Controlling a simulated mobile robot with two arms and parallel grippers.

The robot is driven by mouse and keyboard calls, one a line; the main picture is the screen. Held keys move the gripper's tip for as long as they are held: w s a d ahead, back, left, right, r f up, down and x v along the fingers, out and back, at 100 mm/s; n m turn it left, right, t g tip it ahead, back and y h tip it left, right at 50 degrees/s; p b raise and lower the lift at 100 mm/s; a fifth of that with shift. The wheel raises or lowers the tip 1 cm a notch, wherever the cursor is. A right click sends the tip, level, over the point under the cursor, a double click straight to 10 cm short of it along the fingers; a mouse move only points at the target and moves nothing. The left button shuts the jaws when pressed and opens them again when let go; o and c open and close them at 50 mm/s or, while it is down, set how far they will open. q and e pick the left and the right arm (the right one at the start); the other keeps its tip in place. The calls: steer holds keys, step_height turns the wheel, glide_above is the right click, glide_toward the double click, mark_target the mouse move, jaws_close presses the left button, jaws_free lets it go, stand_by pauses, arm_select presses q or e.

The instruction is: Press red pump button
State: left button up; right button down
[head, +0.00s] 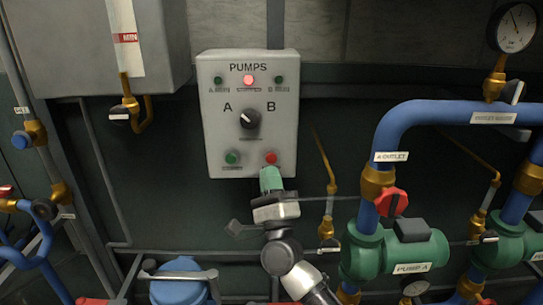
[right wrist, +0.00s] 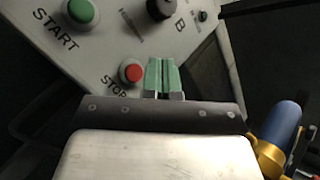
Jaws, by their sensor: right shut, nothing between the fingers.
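The red pump button (head: 271,157) sits at the lower right of the grey PUMPS panel (head: 285,120). It also shows in the right wrist view (right wrist: 131,73), beside the word STOP. My right gripper (head: 269,172) is shut and empty, with its green fingertips just below the red button in the head view. In the right wrist view the fingertips (right wrist: 163,62) are together, to the right of the button. I cannot tell the depth gap to the panel; no contact with the button is visible. My left gripper is not in view.
A green start button (head: 232,158) is left of the red one, and a black A/B selector knob (head: 250,119) is above. The middle top lamp (head: 249,80) glows red. Blue pipes (head: 440,108) and pump A (head: 415,252) stand to the right.

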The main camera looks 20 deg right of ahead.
steer(key=shift+s+a, duration=0.25)
steer(key=shift+s, duration=0.7)
